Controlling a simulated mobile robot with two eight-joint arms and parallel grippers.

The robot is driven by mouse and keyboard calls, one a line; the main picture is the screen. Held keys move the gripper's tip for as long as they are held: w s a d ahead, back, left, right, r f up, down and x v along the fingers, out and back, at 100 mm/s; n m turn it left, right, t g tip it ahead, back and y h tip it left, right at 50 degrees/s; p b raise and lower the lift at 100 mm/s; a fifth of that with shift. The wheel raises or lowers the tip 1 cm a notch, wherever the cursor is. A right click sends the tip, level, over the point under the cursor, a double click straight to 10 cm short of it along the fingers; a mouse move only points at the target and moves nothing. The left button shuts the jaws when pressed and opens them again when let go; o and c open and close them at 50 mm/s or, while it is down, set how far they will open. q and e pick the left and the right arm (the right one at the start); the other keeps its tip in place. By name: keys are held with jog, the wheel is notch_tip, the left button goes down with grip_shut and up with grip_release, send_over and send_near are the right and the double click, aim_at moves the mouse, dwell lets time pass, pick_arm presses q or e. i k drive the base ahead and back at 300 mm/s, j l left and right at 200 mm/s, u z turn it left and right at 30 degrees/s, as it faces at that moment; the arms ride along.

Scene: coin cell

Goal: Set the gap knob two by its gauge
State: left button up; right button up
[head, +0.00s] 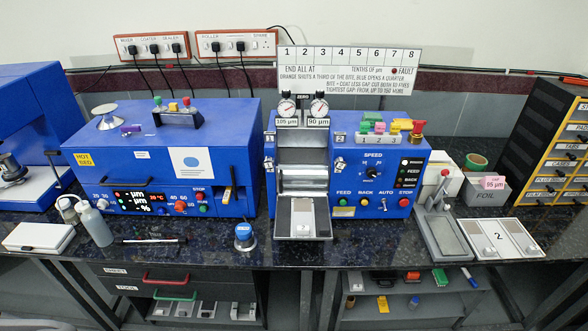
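The blue roller machine (378,165) stands at the middle of the bench. Two round dial gauges sit on its top: the left gauge (287,106) has a tag reading about 105 µm, and the right gauge (319,106) a tag reading about 90 µm. A small light knob (339,164) is on the right post, below a plate that seems marked 2. A similar knob (269,164) is on the left post. The dial needles are too small to read. Neither of my grippers is in view.
A sign (348,70) with numbered boxes stands behind the gauges. A blue coater-like machine (165,165) is on the left. A blue-capped jar (245,237) and white bottle (95,224) stand at the front. A numbered white tray (499,251) lies at the right.

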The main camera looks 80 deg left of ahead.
aim_at(340, 163)
jog(key=u, duration=2.45)
